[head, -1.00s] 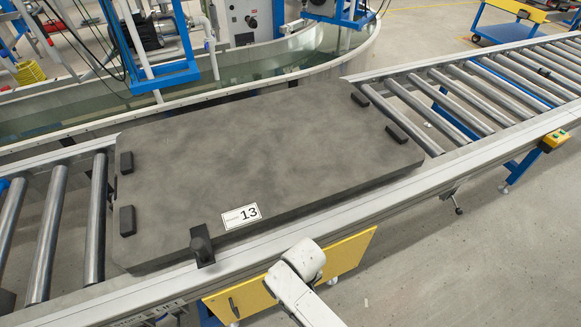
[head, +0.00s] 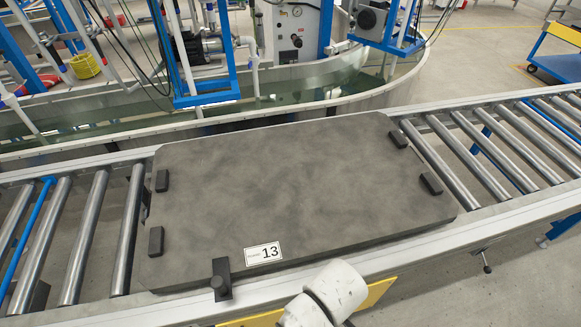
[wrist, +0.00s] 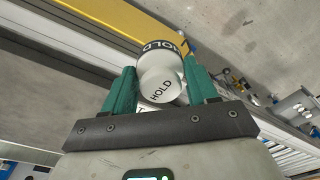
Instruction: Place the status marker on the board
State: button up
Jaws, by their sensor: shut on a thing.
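The status marker (wrist: 160,86) is a white rounded piece lettered "HOLD", with a dark lettered band around its top part. My gripper (wrist: 163,88) is shut on it, with one green finger on each side in the wrist view. The board (head: 300,180) is a large dark grey slab lying on the roller conveyor in the head view. A white label reading 13 (head: 263,253) is at its front edge. The marker and gripper are not visible in the head view; only part of my white arm shows at the bottom.
Black blocks (head: 156,240) stand at the board's left and right ends, and a black stop (head: 221,279) is at its front edge. Bare rollers (head: 88,235) lie on both sides. A curved water tank (head: 350,103) with pump equipment is behind. The board's top is clear.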

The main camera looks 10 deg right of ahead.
aim_at(296, 185)
jog(key=i, duration=1.3)
